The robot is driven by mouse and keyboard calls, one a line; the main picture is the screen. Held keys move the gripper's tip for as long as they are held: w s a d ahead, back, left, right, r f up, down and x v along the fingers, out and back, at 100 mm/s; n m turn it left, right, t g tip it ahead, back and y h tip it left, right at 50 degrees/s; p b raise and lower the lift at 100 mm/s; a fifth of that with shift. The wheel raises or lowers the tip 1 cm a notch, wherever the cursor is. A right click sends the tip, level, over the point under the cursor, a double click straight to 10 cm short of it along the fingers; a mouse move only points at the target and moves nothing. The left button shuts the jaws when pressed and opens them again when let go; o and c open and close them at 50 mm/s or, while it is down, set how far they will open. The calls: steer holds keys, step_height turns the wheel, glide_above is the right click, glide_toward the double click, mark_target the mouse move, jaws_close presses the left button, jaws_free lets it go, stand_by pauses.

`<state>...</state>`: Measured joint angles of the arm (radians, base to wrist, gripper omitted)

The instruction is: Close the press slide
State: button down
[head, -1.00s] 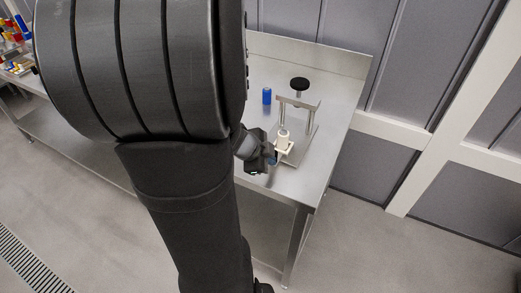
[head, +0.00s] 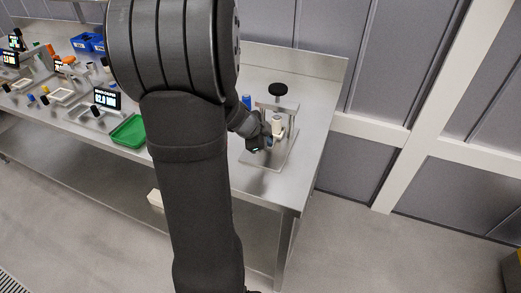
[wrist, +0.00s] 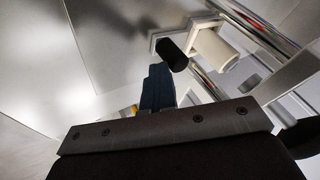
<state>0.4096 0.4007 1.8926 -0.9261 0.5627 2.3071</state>
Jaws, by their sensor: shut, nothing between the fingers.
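The press (head: 276,106) stands on the right part of the steel bench, a metal frame with a black knob on top and a flat base plate. Its slide carries a white cylinder (head: 277,124), now close under the frame's crossbar. In the wrist view the white cylinder (wrist: 214,51) sits in a pale bracket between metal rods, with a black handle (wrist: 171,54) at its front. My gripper (head: 268,143) is shut and empty at the slide's front. In the wrist view its blue fingertips (wrist: 158,86) are right by the handle; I cannot tell whether they touch.
A blue cylinder (head: 247,102) stands behind my gripper, left of the press. A green tray (head: 130,131) and a small display (head: 107,99) are further left on the bench. My arm hides the middle of the bench. The bench's right end is clear.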

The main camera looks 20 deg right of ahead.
steer(key=shift+w+d+r, duration=0.1)
steer(key=shift+w+d, duration=0.05)
steer(key=shift+d, duration=0.05)
steer(key=s, duration=0.1)
steer(key=s+a, duration=0.2)
steer(key=s, duration=0.1)
steer(key=shift+a, duration=0.25)
steer(key=v, duration=0.9)
steer(key=shift+a+r, duration=0.2)
steer(key=shift+r, duration=0.1)
steer(key=x, duration=0.9)
steer(key=shift+w+d+f, duration=0.15)
steer(key=shift+d+f, duration=0.05)
steer(key=shift+f, duration=0.15)
steer(key=w+d, duration=0.1)
steer(key=w, duration=0.1)
steer(key=shift+w+d+f, duration=0.1)
steer(key=shift+w+d, duration=0.2)
steer(key=shift+d, duration=0.1)
steer(key=shift+w+d, duration=0.25)
steer(key=shift+w, duration=0.15)
